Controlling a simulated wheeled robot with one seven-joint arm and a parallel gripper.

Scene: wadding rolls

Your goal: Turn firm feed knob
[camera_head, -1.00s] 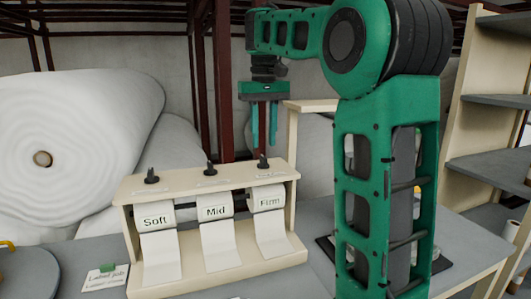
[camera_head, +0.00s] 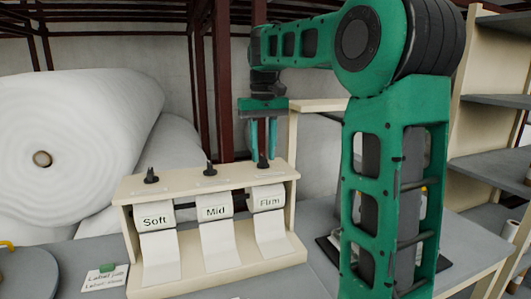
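A cream dispenser stand (camera_head: 142,240) on the grey table carries three white rolls labelled Soft, Mid and Firm, each with a hanging strip. Three small black knobs sit on its top board. The firm feed knob (camera_head: 263,163) is the rightmost, above the Firm roll (camera_head: 269,199). The mid knob (camera_head: 210,168) and soft knob (camera_head: 151,176) stand to its left. My gripper (camera_head: 263,157) points down with its two teal fingers apart, one to each side of the firm knob's upper part. I cannot tell whether the fingers touch it.
A label card (camera_head: 104,277) with a green block lies at the front left. A shelf unit (camera_head: 490,101) stands at the right. Dark red posts rise behind my gripper.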

